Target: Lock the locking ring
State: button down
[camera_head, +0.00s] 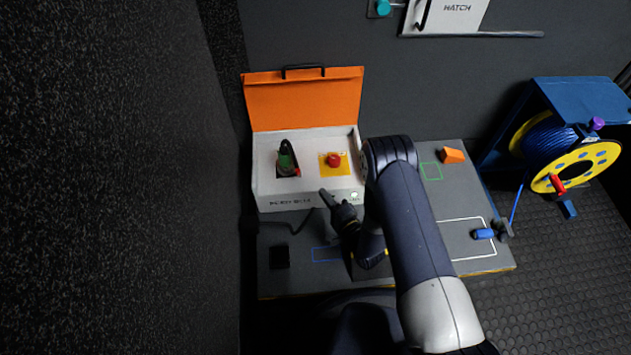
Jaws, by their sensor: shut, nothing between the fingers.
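An open white box (262,185) with an orange lid (305,102) stands at the back left of the grey bench. Inside it, on the left, is a round green part (286,161) with a black lever-like piece (290,148) rising over it and a small red tip at its lower right. This may be the locking ring, but it is too small to tell, and so is whether it is locked. My gripper (324,194) is shut and empty at the box's front wall, to the lower right of the green part and apart from it.
A red button (334,160) on a yellow plate sits in the box's right half. My arm covers the bench's middle. An orange block (452,155) and a blue connector (484,234) lie to the right, and a yellow-and-blue cable reel (560,150) stands beyond. A black square (279,257) is at front left.

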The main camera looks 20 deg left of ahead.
jog(key=b+x, duration=0.2)
jog(key=x, duration=0.6)
jog(key=shift+w+a+f+b, duration=0.1)
jog(key=shift+b, duration=0.25)
jog(key=shift+w+a, duration=0.35)
jog(key=shift+a, duration=0.15)
jog(key=shift+s+m+t+h, duration=0.25)
jog(key=shift+m+t+h, duration=0.05)
jog(key=shift+t, duration=0.1)
